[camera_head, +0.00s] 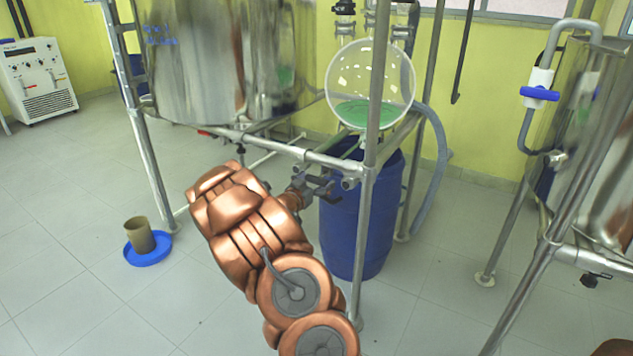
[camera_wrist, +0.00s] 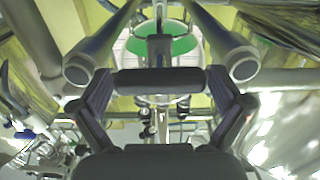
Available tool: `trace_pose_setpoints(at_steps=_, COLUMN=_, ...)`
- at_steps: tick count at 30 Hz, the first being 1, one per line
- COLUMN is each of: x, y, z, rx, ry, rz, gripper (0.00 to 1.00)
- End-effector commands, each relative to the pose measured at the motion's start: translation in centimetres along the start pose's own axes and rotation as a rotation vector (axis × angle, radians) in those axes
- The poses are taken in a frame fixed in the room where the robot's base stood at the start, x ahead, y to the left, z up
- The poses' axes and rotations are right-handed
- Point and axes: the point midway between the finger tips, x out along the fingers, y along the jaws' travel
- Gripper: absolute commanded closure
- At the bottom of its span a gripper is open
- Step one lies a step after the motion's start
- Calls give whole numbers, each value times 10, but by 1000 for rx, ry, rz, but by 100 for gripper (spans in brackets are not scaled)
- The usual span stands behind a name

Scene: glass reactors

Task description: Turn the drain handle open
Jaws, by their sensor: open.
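In the wrist view a dark bar, which looks like the drain handle (camera_wrist: 160,81), lies crosswise between my gripper's two fingers. A grey stem rises from its middle towards the green-bottomed glass vessel (camera_wrist: 178,42). My gripper (camera_head: 319,186) is open, its fingers on either side of the bar; I cannot tell whether they touch it. In the head view my gripper is at the steel frame, below the round glass vessel (camera_head: 371,78) with green liquid. The handle cannot be made out there among my gripper and the frame tubes.
Steel frame tubes (camera_head: 371,130) stand close around my gripper. A blue barrel (camera_head: 355,230) stands below, with a grey hose (camera_head: 436,160) at its right. A large steel tank (camera_head: 225,55) is at the left. A beaker (camera_head: 140,233) in a blue dish (camera_head: 150,256) sits on the floor.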

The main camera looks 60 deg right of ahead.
Motion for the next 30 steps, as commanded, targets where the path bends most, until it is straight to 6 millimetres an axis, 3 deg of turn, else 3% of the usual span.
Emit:
trace_pose_setpoints(at_steps=6, x=0, y=0, z=0, rx=0, ry=0, rz=0, gripper=0)
trace_pose_setpoints(at_steps=20, x=0, y=0, z=0, rx=0, ry=0, rz=0, gripper=48)
trace_pose_setpoints(at_steps=30, x=-1, y=0, z=-3, rx=-49, ry=-1, rz=0, gripper=48)
